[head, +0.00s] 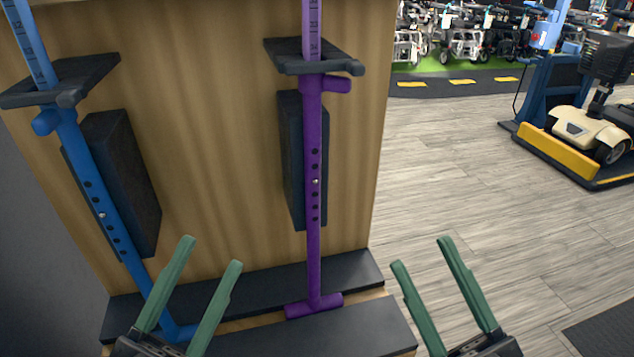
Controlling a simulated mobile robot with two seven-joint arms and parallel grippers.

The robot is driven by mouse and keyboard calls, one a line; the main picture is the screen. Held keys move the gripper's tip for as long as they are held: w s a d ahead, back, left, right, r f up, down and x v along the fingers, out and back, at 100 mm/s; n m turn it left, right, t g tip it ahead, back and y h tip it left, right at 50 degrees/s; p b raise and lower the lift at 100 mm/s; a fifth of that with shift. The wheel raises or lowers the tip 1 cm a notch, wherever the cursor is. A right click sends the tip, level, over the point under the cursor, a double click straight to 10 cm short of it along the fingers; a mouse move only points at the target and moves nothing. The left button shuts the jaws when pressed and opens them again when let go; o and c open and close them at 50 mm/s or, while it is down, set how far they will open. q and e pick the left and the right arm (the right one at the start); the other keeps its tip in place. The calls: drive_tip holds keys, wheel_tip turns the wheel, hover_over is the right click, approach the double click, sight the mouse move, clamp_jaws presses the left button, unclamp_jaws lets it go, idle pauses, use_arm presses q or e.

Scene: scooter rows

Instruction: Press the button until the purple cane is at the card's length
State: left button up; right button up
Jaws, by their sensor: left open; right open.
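The purple cane (313,240) stands upright against a wooden panel. A dark clamp-like bracket (318,62) surrounds it near the top, and a purple crosspiece (314,305) is at its foot. A small silver button (316,181) shows in its row of dark holes. Number marks run up its upper tube, which leaves the top of the picture. No card is visible. My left gripper (212,252) is open and empty, in front of the gap between the canes. My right gripper (421,252) is open and empty, right of the purple cane.
A blue cane (92,190) leans in its own bracket (62,82) at left, also with a silver button. A black ledge (330,335) runs along the panel's (215,130) foot. Grey floor (450,190) is clear at right; a scooter (590,130) stands beyond.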

use_arm(q)
clamp_jaws()
idle(1.6)
